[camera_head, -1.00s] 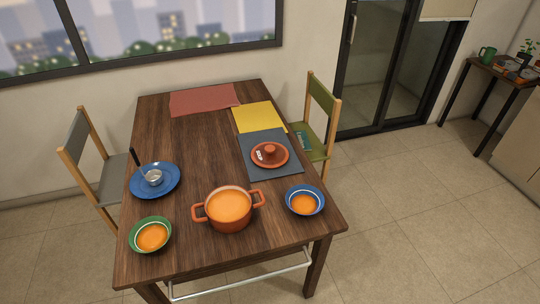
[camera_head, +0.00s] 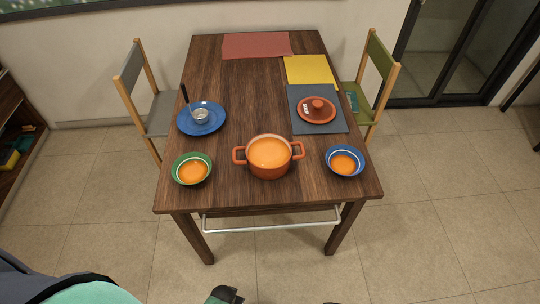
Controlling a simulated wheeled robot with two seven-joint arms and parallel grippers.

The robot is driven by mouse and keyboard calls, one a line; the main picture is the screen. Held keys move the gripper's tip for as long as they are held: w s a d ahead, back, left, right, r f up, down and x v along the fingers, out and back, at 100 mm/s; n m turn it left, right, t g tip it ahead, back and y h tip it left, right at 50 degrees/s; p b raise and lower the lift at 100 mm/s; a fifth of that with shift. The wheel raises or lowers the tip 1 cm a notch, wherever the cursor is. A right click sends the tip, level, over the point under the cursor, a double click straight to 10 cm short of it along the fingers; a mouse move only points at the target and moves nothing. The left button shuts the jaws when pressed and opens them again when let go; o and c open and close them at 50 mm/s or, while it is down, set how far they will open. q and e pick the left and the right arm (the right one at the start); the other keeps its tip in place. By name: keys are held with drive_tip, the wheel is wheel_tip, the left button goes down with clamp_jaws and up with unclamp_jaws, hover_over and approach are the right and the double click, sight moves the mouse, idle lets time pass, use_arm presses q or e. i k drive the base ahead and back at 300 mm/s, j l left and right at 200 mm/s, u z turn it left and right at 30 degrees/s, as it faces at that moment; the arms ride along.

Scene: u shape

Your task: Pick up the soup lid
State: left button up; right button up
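The soup lid (camera_head: 317,111) is a round orange-brown lid with a knob on top and a small white label near its left edge. It lies flat, knob up, on a dark grey placemat (camera_head: 336,128) on the right side of the table. The orange soup pot (camera_head: 269,158) stands uncovered near the table's front edge, with orange soup in it and a handle on each side. No gripper fingers can be made out. Only dark and teal parts of my own body show along the bottom edge, well away from the lid.
On the wooden table (camera_head: 245,85) are a green bowl (camera_head: 191,169) and a blue bowl (camera_head: 345,161) of soup, a blue plate (camera_head: 201,118) with a ladle, and yellow (camera_head: 310,70) and red (camera_head: 256,45) placemats. Chairs stand left (camera_head: 146,95) and right (camera_head: 372,85). The floor in front is clear.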

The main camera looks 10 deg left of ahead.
sight(315, 110)
drive_tip(key=i+j+z, duration=0.1)
drive_tip(key=j, duration=0.65)
drive_tip(key=i+j+z, duration=0.1)
drive_tip(key=j, duration=0.6)
